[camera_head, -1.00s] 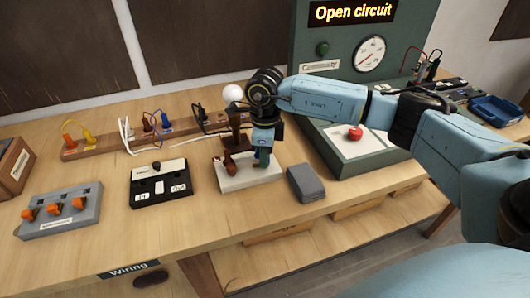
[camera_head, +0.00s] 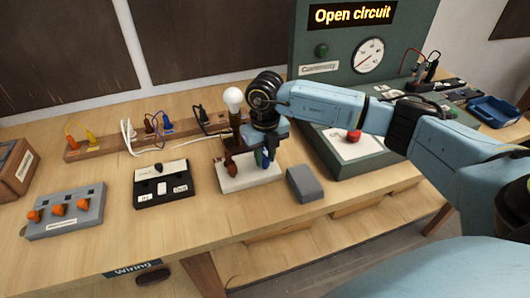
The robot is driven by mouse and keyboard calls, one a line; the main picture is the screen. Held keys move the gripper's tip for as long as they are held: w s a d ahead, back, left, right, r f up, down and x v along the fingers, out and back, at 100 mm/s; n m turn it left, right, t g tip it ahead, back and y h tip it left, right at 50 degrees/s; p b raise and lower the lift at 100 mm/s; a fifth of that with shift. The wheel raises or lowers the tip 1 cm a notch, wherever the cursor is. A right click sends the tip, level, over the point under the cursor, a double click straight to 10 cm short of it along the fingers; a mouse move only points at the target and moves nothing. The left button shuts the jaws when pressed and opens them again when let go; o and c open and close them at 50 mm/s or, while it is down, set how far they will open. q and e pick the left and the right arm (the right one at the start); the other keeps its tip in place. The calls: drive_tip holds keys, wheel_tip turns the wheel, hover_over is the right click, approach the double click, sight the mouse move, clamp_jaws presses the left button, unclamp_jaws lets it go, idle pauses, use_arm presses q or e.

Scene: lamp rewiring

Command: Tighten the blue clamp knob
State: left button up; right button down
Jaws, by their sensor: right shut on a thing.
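The lamp stands on a white base block (camera_head: 247,176) near the table's front, with a white bulb (camera_head: 233,97) on its brown post. A brown knob (camera_head: 231,165) is at the left of the base. The blue clamp knob (camera_head: 263,160) is at the right of the base, low beside a green part, mostly hidden by my gripper. My right gripper (camera_head: 267,147) points down over this spot and is shut on what appears to be the blue knob; its fingertips are hard to make out. My left gripper is out of view.
A grey block (camera_head: 302,184) sits just right of the base. A black switch box (camera_head: 162,183) and a grey panel with orange levers (camera_head: 65,211) lie to the left. A green tester (camera_head: 360,40) reading "Open circuit" stands behind my right arm. Bare table lies in front.

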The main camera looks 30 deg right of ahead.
sight(265, 159)
drive_tip(key=shift+r+m+p, duration=0.1)
drive_tip(key=shift+m+p, duration=0.5)
drive_tip(key=shift+m, duration=1.6)
drive_tip(key=c, duration=1.2)
unclamp_jaws()
wheel_tip(265, 159, up, 13)
drive_tip(key=shift+r, duration=0.2)
drive_tip(key=shift+f, duration=0.1)
